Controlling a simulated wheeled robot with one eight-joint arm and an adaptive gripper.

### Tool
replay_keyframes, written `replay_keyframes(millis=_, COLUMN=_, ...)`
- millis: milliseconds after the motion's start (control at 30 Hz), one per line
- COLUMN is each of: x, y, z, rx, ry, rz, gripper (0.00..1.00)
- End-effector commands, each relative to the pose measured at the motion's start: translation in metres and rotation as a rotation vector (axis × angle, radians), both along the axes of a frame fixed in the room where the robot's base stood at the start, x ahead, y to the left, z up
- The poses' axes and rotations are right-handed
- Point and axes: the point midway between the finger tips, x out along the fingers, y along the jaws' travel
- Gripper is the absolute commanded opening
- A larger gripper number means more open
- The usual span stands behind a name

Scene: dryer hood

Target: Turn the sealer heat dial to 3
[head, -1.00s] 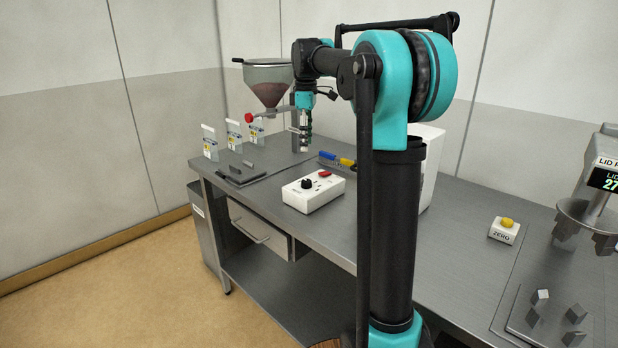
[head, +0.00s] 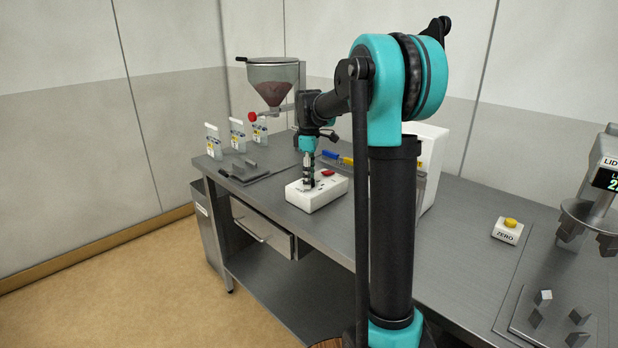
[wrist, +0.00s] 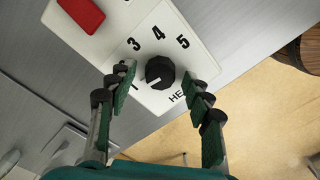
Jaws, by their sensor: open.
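The sealer box (head: 318,196) is a white control box on the bench, with a black heat dial (wrist: 160,72) on its top. In the wrist view the numbers 3, 4 and 5 show around the dial, with part of a "HE..." label beside it. A pale mark on the dial faces lower left, away from the 3; I cannot tell which number it meets. My gripper (wrist: 163,79) is open, its fingers on either side of the dial with gaps showing.
A red button (wrist: 83,12) sits on the same box. Behind it lie blue and yellow-handled tools (head: 340,159). A hopper (head: 273,82), several pouches and dark bars stand at the left. The bench's front edge runs close to the box.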

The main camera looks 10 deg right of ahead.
Motion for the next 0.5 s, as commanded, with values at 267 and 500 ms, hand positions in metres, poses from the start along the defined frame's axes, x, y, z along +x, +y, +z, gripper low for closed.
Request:
replay_keyframes(millis=267, x=0.0001, y=0.0, z=0.0003, rx=0.0, ry=0.0, rz=0.0, gripper=0.33)
replay_keyframes(millis=500, x=0.0001, y=0.0, z=0.0004, rx=0.0, ry=0.0, rz=0.0, gripper=0.04)
